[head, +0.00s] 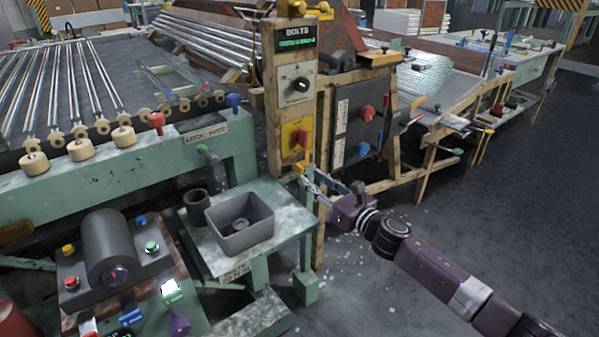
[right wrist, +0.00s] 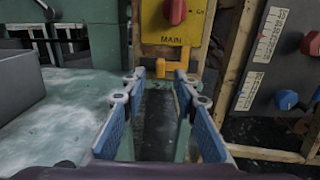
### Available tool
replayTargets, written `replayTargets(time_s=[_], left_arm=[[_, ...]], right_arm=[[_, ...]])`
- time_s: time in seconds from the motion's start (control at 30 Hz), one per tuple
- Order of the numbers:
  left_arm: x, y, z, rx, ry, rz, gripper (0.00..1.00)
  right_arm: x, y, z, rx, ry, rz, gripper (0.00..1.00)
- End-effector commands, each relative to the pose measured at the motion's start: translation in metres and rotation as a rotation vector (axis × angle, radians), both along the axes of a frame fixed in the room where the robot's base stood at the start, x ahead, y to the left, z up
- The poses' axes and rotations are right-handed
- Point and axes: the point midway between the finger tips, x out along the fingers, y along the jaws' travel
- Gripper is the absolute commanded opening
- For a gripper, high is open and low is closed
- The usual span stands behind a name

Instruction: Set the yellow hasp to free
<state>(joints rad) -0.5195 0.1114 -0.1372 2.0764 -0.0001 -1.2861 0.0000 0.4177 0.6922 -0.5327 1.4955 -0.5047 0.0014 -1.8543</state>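The yellow hasp (right wrist: 182,68) sits just under the yellow MAIN plate (right wrist: 170,28) in the right wrist view. In the head view the hasp (head: 299,169) is a small orange-yellow piece low on the wooden post, below the plate's red knob (head: 302,139). My right gripper (right wrist: 161,88) is open, with its blue-padded fingers apart and nothing between them. It points at the hasp from the near side, its tips a little below it and seemingly short of it. In the head view the right gripper (head: 311,181) partly covers the area under the hasp. My left gripper is not in view.
A grey bin (head: 240,225) stands on the small table (head: 275,252) left of the post. A dark panel (head: 362,115) with red and blue knobs stands close to the right. The BOLTS display (head: 296,37) and a black dial (head: 300,85) sit above. Floor to the right is clear.

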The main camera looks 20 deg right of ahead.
Motion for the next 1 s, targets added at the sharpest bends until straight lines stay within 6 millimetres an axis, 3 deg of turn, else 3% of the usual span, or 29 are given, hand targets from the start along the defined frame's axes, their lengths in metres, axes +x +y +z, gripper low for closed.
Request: replayTargets(time_s=[0.33, 0.73, 1.0], left_arm=[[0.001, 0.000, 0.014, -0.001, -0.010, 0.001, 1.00], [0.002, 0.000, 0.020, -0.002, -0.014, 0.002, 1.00], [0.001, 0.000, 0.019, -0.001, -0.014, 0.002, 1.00]], right_arm=[[0.047, 0.016, 0.000, 0.005, 0.001, -0.002, 0.28], [0.055, 0.019, 0.000, 0.004, 0.001, -0.001, 0.28], [0.055, 0.019, 0.000, 0.005, 0.002, -0.002, 0.00]])
